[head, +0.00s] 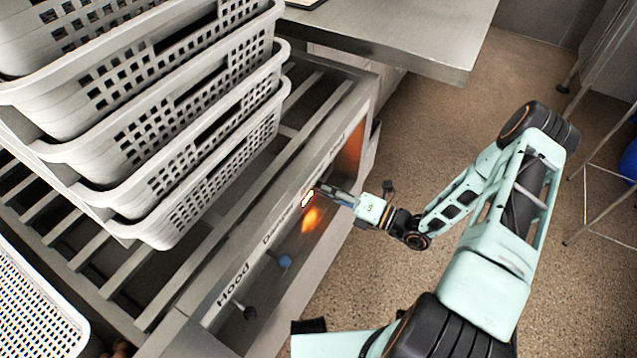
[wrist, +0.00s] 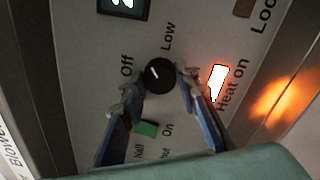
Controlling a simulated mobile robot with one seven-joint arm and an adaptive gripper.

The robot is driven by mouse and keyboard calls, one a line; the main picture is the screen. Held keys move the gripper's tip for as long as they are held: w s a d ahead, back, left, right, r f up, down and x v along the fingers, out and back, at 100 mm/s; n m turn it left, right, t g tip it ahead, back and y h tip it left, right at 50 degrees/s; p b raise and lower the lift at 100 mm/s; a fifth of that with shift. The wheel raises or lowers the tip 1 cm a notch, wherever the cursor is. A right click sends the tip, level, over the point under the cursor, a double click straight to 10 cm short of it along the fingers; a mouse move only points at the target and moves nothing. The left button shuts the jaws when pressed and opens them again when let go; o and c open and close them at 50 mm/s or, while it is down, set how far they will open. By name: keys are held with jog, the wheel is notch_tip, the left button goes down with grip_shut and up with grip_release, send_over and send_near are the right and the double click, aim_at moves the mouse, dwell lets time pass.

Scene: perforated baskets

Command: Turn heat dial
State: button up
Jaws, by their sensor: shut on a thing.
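The heat dial (wrist: 160,74) is a small round black knob with a white pointer mark on a pale panel. "Off" and "Low" are printed beside it. My gripper (wrist: 159,84) has one blue-grey finger on each side of the dial and is shut on it. In the head view my gripper (head: 327,194) reaches the front face of the control panel from the right; the dial is hidden there. The "Heat on" lamp (wrist: 217,82) is lit white with a red edge.
A green switch (wrist: 148,129) and a dark display (wrist: 125,4) are near the dial. A blue knob (head: 285,261) and a dark knob (head: 249,312) are further along the panel. Stacked perforated baskets (head: 190,150) stand on the slatted rack.

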jog(key=shift+s+m+t+p, duration=0.15)
jog(key=shift+m+p, duration=0.3)
jog(key=shift+m, duration=1.45)
jog(key=shift+w+m+t+p, duration=0.15)
jog(key=shift+m+p, duration=0.25)
jog(key=shift+m, duration=1.5)
jog(key=shift+s+f+h, duration=0.1)
jog(key=shift+h, duration=0.2)
jog(key=o, duration=1.1)
jog(key=v, duration=1.2)
